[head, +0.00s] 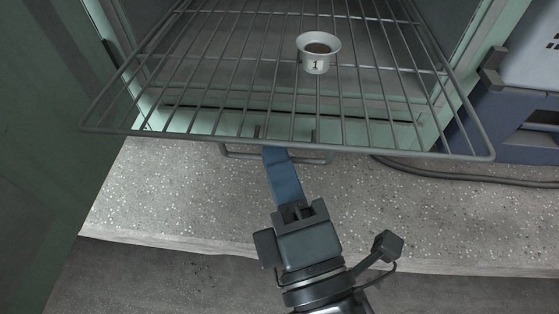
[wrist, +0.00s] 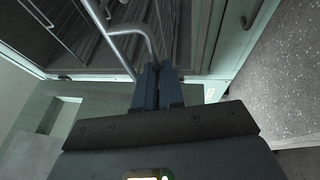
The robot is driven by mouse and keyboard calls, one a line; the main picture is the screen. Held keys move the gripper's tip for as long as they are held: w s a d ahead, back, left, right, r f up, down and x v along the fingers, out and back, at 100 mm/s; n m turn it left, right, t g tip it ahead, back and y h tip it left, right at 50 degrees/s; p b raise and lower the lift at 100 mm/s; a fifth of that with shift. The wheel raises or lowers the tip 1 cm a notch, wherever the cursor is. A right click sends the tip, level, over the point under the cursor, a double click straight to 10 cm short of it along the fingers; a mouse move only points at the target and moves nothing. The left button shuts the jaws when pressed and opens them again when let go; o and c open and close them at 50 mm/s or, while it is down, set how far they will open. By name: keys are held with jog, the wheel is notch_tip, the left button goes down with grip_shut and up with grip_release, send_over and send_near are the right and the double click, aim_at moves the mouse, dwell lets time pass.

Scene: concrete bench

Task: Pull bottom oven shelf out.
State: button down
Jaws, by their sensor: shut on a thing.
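The oven has an upper wire shelf (head: 210,82) that sticks out over the bench. Below its front edge, a grey handle bar (head: 308,160), apparently of the bottom shelf, sticks out near bench level. My gripper (head: 275,152) has its blue fingers shut on this bar, with the tips partly hidden under the upper shelf's front edge. In the wrist view, the closed fingers (wrist: 158,74) hold a bent metal bar (wrist: 135,30) that runs into the oven. The rest of the bottom shelf is mostly hidden in the head view.
A small white cup (head: 316,63) marked "1", holding brown contents, stands upright on the upper shelf. A blue-grey appliance (head: 515,110) and a cable (head: 440,175) are at the right. The speckled bench (head: 180,200) is clear in front of the oven. A dark green panel (head: 45,130) stands at the left.

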jog(key=c, duration=1.5)
grip_release()
jog(key=shift+f, duration=0.1)
jog(key=shift+c, duration=0.2)
jog(key=b+v, duration=0.2)
jog(key=v, duration=0.5)
jog(key=shift+s+d+b, duration=0.15)
jog(key=shift+s+b, duration=0.15)
jog(key=shift+s, duration=0.05)
jog(key=shift+d+f, duration=0.1)
jog(key=s+d+f+m+g+h+p, duration=0.1)
jog(key=s+d+m+g+h+p, duration=0.1)
jog(key=s+d+m, duration=0.6)
jog(key=s+d+m+g+h+p, duration=0.1)
jog(key=s+d+m+h+p, duration=0.4)
jog(key=d+m, duration=0.7)
jog(key=s+m+p, duration=0.2)
jog(key=s+m, duration=0.1)
jog(key=shift+f+g, duration=0.35)
jog(key=shift+g, duration=0.05)
